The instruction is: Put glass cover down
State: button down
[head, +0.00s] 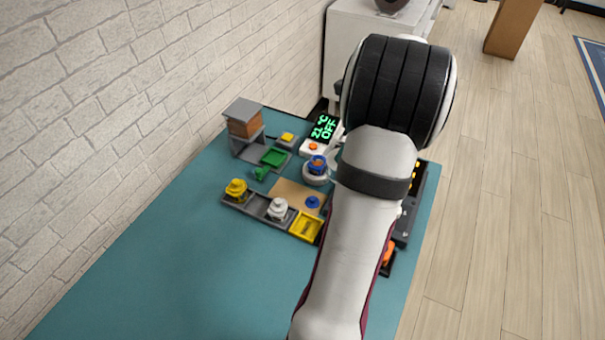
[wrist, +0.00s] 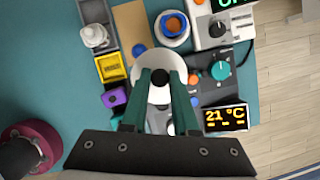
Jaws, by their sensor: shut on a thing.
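My gripper (wrist: 160,76) is shut on the dark knob of the glass cover. The cover (wrist: 153,59) shows in the wrist view as a pale round disc beneath and around my fingertips. Whether the cover touches anything below it cannot be told from this angle. In the head view my own arm hides the gripper and the cover.
A tray with white (head: 277,209) and yellow (head: 236,190) pieces stands on the teal mat (head: 150,275). A blue and orange piece on a round white base (head: 316,166) stands near the wooden board (head: 290,191). A device with an orange 21 °C display (wrist: 225,118) is close right of my fingers.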

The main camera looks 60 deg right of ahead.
jog(key=w+a+f+n, duration=0.1)
jog(key=w+f, duration=0.3)
jog(key=w+a+f+n+y, duration=0.1)
jog(key=w+f, duration=0.3)
jog(key=w, duration=0.1)
jog(key=w+a+f+n, duration=0.1)
jog(key=w+f, duration=0.3)
jog(key=shift+w+a+n, duration=0.1)
jog(key=shift+w+n, duration=0.25)
jog(key=shift+n, duration=0.05)
jog(key=c, duration=0.7)
grip_release()
jog(key=shift+f, duration=0.1)
